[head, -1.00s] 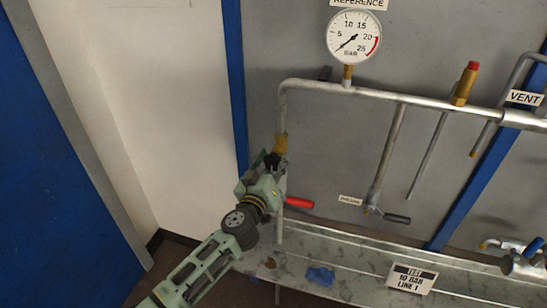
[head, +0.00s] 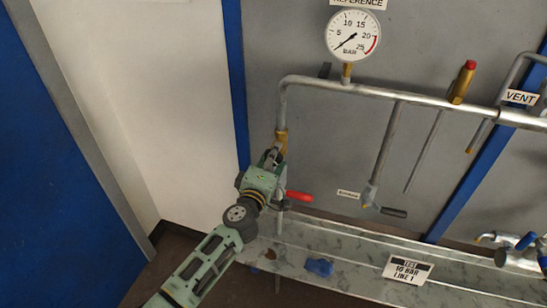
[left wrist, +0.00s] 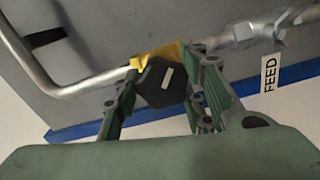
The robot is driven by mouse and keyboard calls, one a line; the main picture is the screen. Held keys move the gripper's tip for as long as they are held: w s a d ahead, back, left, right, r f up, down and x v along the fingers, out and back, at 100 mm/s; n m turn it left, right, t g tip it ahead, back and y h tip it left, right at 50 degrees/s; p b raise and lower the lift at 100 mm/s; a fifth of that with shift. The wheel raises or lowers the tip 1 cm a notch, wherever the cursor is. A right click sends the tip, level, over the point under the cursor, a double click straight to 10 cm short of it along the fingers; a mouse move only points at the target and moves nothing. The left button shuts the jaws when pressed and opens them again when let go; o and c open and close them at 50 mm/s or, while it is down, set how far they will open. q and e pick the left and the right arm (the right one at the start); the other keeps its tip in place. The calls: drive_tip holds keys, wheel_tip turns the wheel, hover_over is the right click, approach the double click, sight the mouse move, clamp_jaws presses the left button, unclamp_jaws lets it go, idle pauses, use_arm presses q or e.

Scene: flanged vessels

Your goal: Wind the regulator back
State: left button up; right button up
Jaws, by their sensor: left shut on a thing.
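The regulator has a brass body (head: 281,138) on the left down-pipe in the head view. In the left wrist view its yellow body (left wrist: 165,53) sits behind a dark, many-sided knob (left wrist: 163,84) with a pale mark on its face. My left gripper (head: 272,159) is at the regulator in the head view and hides the knob there. In the left wrist view the fingers of my left gripper (left wrist: 163,95) stand on both sides of the knob, shut on it. The reference gauge (head: 354,35) has its needle at lower left, near the low end. My right gripper is not in view.
A red lever (head: 299,197) lies just right of my gripper. A dark-handled valve (head: 393,212) hangs further right. A blue cloth-like item (head: 319,267) and a "TEST 10 BAR LINE 1" sign (head: 408,269) are on the metal ledge. A FEED label (left wrist: 270,73) shows in the left wrist view.

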use_arm(q)
drive_tip(key=n, duration=0.6)
drive_tip(key=shift+r, duration=0.15)
drive_tip(key=n, duration=0.6)
drive_tip(key=shift+w+a+n, duration=0.1)
drive_tip(key=shift+a+n, duration=0.1)
drive_tip(key=shift+n, duration=0.2)
drive_tip(key=n, duration=1.2)
drive_tip(key=shift+a, duration=0.1)
drive_tip(key=shift+f+n, duration=0.2)
drive_tip(key=shift+n, duration=0.1)
drive_tip(key=o, duration=1.1)
drive_tip(key=shift+a, duration=0.1)
drive_tip(key=shift+o, duration=0.2)
drive_tip(key=shift+f, duration=0.1)
